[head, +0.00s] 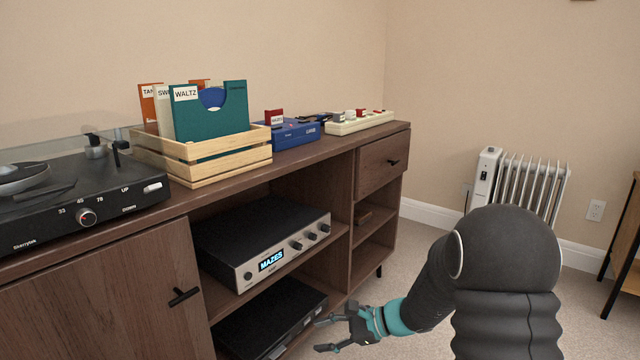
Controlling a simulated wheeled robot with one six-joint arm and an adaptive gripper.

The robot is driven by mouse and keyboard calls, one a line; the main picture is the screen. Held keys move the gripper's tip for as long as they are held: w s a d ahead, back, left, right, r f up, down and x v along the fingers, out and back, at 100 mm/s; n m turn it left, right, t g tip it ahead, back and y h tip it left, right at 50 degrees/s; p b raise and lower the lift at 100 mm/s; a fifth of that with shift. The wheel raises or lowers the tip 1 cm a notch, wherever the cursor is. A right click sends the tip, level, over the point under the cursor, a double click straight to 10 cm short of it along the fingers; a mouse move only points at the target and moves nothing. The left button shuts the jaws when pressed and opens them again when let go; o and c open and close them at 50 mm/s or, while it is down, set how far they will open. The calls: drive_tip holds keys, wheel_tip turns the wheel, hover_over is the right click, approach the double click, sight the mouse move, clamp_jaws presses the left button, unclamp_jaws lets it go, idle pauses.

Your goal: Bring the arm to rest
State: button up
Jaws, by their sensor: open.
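My gripper (327,334) is low in the head view, at the end of my dark arm with a teal band. Its fingers are apart and nothing shows between them. It is in front of the open shelves of the brown wooden sideboard (305,164), near the lower black device (265,322). I cannot tell exactly how far it is from the shelf edge. My arm bends down from the right of the picture and hides part of the floor.
On the sideboard stand a turntable (75,195), a wooden record crate (200,150), a blue box (295,134) and a cream power strip (358,122). An amplifier (262,245) sits on a shelf. A white radiator (530,185) stands by the wall. Carpet (425,235) is clear between.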

drive_tip(key=s+d+r+n+g+h+p, duration=0.1)
drive_tip(key=s+d+r+n+h, duration=0.25)
drive_tip(key=s, duration=0.25)
drive_tip(key=s+d+r+n+h+p, duration=0.1)
drive_tip(key=s+d+r+n+h, duration=0.25)
drive_tip(key=s, duration=0.35)
drive_tip(key=s+d+r+n+g+h+p, duration=0.1)
drive_tip(key=s+d+r+n+h+p, duration=0.15)
drive_tip(key=s+n, duration=0.3)
drive_tip(key=s+d+r+n+t+h+p, duration=0.1)
drive_tip(key=s+d+r+t, duration=0.1)
drive_tip(key=s+r, duration=0.2)
drive_tip(key=s+d+r+n+t+h+p, duration=0.1)
drive_tip(key=s+d+r+t+h+p, duration=0.1)
drive_tip(key=r, duration=0.8)
drive_tip(key=s+d+t, duration=0.1)
drive_tip(key=s, duration=0.1)
drive_tip(key=shift+s+r+n+p, duration=0.3)
drive_tip(key=shift+r+n, duration=0.05)
drive_tip(key=shift+r, duration=0.05)
drive_tip(key=shift+c, duration=0.6)
drive_tip(key=shift+s, duration=0.1)
